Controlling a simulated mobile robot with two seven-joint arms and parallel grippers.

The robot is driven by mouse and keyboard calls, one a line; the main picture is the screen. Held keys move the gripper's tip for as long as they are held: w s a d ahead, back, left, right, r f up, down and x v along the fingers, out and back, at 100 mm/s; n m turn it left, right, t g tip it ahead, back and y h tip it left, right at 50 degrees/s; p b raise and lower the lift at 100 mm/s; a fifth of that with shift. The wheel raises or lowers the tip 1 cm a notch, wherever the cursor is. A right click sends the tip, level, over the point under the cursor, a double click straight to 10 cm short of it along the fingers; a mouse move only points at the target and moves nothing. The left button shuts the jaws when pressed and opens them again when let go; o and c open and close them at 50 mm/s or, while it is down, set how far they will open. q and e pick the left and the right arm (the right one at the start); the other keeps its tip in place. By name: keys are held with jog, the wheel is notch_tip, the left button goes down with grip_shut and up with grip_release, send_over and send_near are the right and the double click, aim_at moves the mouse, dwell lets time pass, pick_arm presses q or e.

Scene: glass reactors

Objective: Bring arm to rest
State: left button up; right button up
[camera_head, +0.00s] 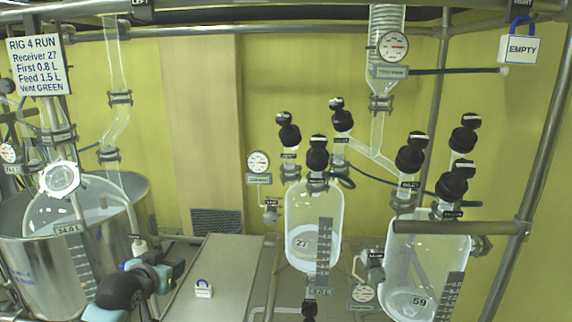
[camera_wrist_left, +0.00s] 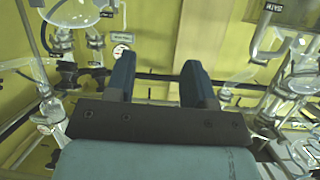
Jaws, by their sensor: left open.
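My left gripper (camera_head: 156,264) shows low in the head view, with its dark arm coming up from the bottom left. It is between the steel-jacketed vessel (camera_head: 40,270) on the left and the grey bench top (camera_head: 215,275) on the right. In the left wrist view the two dark fingers of this gripper (camera_wrist_left: 158,75) stand wide apart with nothing between them. A small white valve or fitting (camera_head: 139,246) shows just behind the gripper; I cannot tell whether they touch. My right gripper is in neither view.
Glass receiver 27 (camera_head: 302,245) and receiver 59 (camera_head: 412,270) hang at the right, with several black-capped ports above. A small padlock tag (camera_head: 203,290) lies on the bench. A steel rail (camera_head: 460,228) crosses at right. A rig sign (camera_head: 37,65) hangs top left.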

pick_arm(q)
jog(key=s+d+f+g, duration=0.1)
jog(key=s+d+f, duration=0.1)
jog(key=s+f, duration=0.7)
jog(key=s+d+f, duration=0.2)
jog(key=s+f, duration=0.4)
jog(key=f, duration=0.5)
jog(key=s+d+f, duration=0.1)
jog(key=s+f, duration=0.4)
jog(key=s, duration=0.4)
jog(key=s+d+f+g+h, duration=0.1)
jog(key=s+d+f, duration=0.1)
jog(key=s+f, duration=0.3)
jog(key=s, duration=0.4)
jog(key=shift+s+d+m, duration=0.2)
jog(key=shift+s+m, duration=0.1)
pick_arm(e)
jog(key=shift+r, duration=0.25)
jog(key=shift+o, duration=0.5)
